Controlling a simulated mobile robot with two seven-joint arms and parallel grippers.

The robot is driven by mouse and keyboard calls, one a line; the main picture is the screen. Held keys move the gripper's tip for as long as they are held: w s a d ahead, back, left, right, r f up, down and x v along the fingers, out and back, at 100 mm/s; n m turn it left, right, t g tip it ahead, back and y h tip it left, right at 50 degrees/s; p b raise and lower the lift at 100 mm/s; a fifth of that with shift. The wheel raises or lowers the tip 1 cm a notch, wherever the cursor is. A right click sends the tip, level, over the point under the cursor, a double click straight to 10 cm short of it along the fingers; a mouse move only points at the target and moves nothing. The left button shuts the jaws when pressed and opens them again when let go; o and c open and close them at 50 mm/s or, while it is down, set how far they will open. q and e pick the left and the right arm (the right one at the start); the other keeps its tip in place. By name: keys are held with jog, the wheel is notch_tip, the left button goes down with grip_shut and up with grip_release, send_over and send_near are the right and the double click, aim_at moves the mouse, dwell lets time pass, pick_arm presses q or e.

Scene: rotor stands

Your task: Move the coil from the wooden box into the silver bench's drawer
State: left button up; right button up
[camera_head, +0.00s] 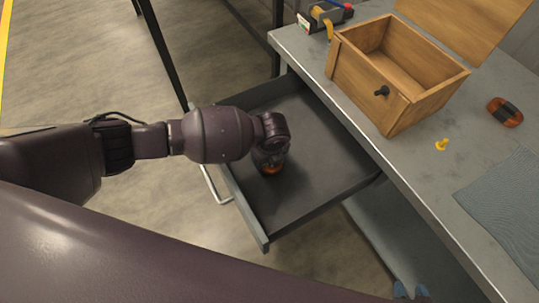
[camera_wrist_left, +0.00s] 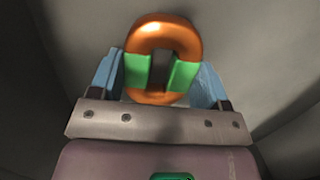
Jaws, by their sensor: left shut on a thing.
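The coil (camera_wrist_left: 162,58), orange with green sides and a dark middle, is between the blue fingers of my left gripper (camera_wrist_left: 161,82) in the left wrist view. In the head view, my left gripper (camera_head: 270,160) is over the pulled-out drawer (camera_head: 318,150) of the silver bench (camera_head: 420,165), and hides most of the coil (camera_head: 272,169). I cannot tell whether the coil touches the drawer floor. The wooden box (camera_head: 365,82) stands open on the bench, and its visible inside is empty. Blue fingertips of my right gripper (camera_head: 411,291) show at the bottom edge; their gap is unclear.
A brown-orange piece with a black band (camera_head: 505,112), a yellow pin-like piece (camera_head: 441,144) and a grey-blue mat (camera_head: 510,200) lie on the bench. A yellow-and-dark tool (camera_head: 328,14) is at its back left. The rest of the drawer floor is clear.

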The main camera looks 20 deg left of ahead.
pick_arm(q)
jog(key=shift+f, duration=0.35)
jog(key=shift+w+r, duration=0.1)
jog(key=shift+r, duration=0.1)
pick_arm(e)
jog(key=shift+w, duration=0.2)
pick_arm(q)
jog(key=shift+f, duration=0.15)
jog(key=o, duration=1.1)
jog(key=r+p, duration=0.1)
jog(key=r, duration=0.3)
jog(key=s+d+r+p, duration=0.1)
jog(key=r, duration=0.3)
jog(key=r+p, duration=0.1)
jog(key=r, duration=0.3)
jog(key=shift+s+d+p, duration=0.15)
jog(key=shift+s+p, duration=0.05)
jog(key=shift+p, duration=0.15)
pick_arm(e)
notch_tip(320, 180, up, 3)
jog(key=shift+a, duration=0.1)
